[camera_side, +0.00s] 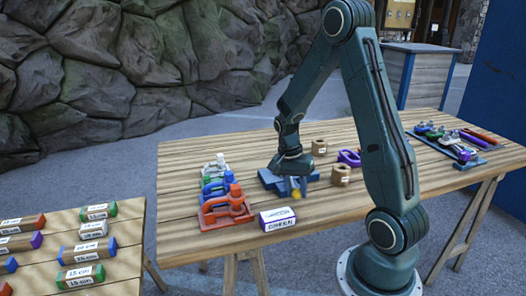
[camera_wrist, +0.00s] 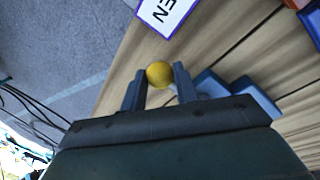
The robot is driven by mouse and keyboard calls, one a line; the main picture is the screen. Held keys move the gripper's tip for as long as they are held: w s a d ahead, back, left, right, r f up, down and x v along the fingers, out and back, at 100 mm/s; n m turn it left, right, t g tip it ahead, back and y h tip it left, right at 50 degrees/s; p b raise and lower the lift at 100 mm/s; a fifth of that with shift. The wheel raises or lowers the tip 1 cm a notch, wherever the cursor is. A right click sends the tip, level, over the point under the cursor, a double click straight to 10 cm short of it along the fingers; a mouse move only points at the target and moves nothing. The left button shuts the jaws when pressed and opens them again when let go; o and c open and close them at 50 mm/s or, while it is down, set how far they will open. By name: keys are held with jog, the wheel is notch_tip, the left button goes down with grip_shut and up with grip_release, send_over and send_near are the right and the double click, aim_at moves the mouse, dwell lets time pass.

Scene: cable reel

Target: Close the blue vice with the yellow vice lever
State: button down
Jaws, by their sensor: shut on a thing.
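The blue vice (camera_side: 272,180) sits on the wooden table, partly hidden by my gripper and wrist. In the wrist view part of the blue vice (camera_wrist: 255,97) shows to the right of my fingers. The yellow vice lever end (camera_side: 296,194) is a round knob at the vice's front; it also shows in the wrist view as a yellow ball (camera_wrist: 159,73) between my fingertips. My gripper (camera_wrist: 158,84) points down at the vice and is shut on the yellow lever. The vice's jaw gap is hidden.
A purple-edged box marked GREEN (camera_side: 277,218) stands just in front of the vice. Red, blue and green clamps (camera_side: 226,207) stand to the left. A tool tray (camera_side: 455,150) lies at the far right.

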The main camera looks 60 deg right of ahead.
jog(key=shift+w+a+m, duration=0.1)
jog(key=shift+w+m, duration=0.05)
jog(key=shift+m, duration=0.15)
jog(key=c, duration=1.1)
grip_release()
jog(key=shift+o, duration=0.2)
jog(key=shift+r, duration=0.15)
notch_tip(320, 180, up, 13)
jog(key=w, duration=0.2)
jog(key=shift+w+r, duration=0.2)
jog(key=shift+w, duration=0.1)
